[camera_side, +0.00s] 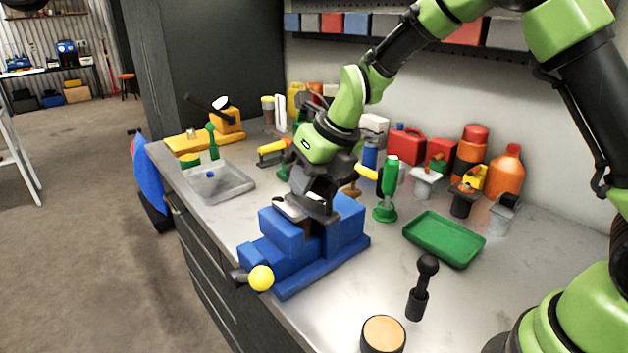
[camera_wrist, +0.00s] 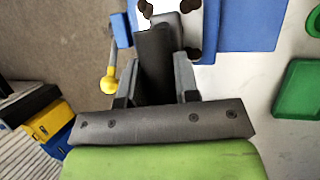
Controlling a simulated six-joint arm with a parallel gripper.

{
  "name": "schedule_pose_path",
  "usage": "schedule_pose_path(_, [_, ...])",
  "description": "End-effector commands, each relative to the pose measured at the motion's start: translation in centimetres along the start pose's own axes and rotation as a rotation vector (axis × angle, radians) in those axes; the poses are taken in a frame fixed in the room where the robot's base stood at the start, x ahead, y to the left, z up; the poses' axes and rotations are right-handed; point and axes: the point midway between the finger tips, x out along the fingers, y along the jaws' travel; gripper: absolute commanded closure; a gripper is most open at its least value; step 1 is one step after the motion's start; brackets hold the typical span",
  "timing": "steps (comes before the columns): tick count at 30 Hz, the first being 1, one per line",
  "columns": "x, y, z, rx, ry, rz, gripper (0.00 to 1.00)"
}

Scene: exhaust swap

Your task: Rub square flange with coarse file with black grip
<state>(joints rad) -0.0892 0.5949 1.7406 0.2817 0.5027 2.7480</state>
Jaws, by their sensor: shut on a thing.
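My gripper (camera_side: 318,203) is low over the blue vise (camera_side: 345,225), pointing down. In the wrist view, my gripper (camera_wrist: 155,88) is shut on a dark, long piece (camera_wrist: 154,48), which looks like the black grip of the coarse file. The file's working face is hidden. The square flange (camera_side: 288,207) is a pale plate at the vise. It also shows in the wrist view (camera_wrist: 210,18) as a white plate with dark holes at the top edge. The dark piece overlaps the flange there; I cannot tell whether they touch.
The vise handle ends in a yellow ball (camera_side: 261,278) at the bench's front edge. A green tray (camera_side: 443,241), a black-handled tool (camera_side: 420,290) and an orange-topped round tin (camera_side: 383,334) stand to the right. A grey tray (camera_side: 232,190) lies left. Bottles and holders crowd the back.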

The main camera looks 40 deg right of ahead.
Motion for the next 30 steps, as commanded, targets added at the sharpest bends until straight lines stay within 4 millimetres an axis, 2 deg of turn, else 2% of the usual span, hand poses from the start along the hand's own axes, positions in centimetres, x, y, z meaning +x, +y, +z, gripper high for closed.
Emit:
schedule_pose_path(14, [0.5,-0.1,0.6,0.001,0.004,-0.001,0.9])
schedule_pose_path(22, [1.0,-0.2,1.9,0.002,0.006,-0.001,0.9])
schedule_pose_path(30, [1.1,-0.2,2.2,0.002,0.006,-0.001,0.9])
